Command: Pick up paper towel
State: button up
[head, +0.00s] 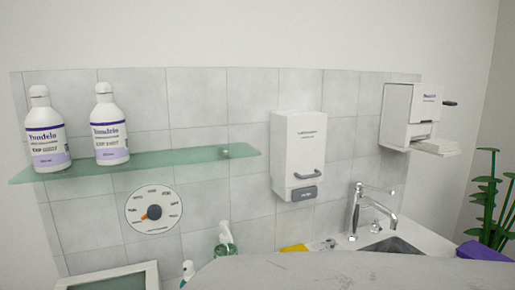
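I cannot make out a paper towel for certain. A white wall dispenser (299,150) with a dark handle low on its front hangs on the tiles right of centre; its label is too small to read. A second white dispenser (409,112), with a dark lever and a jutting white tray (435,147), hangs at the right end of the tiles. I cannot tell whether either holds paper towel. My gripper is not in view.
Two white pump bottles (47,135) (109,128) stand on a glass shelf (190,157). A round dial (153,209) is below. A faucet (354,211) stands by a sink (393,245). Spray bottles (226,238) (187,270), a yellow item (294,248), a purple object (484,251) and a plant (488,188) are low down.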

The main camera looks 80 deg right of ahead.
aim_at(439, 146)
jog(key=k+j, duration=0.1)
jog(key=k, duration=0.5)
jog(key=k+z, duration=0.2)
jog(key=z, duration=0.2)
jog(key=k+z, duration=0.35)
jog(key=i+z, duration=0.1)
jog(key=z, duration=1.95)
jog(key=u, duration=1.7)
jog(key=z, duration=0.8)
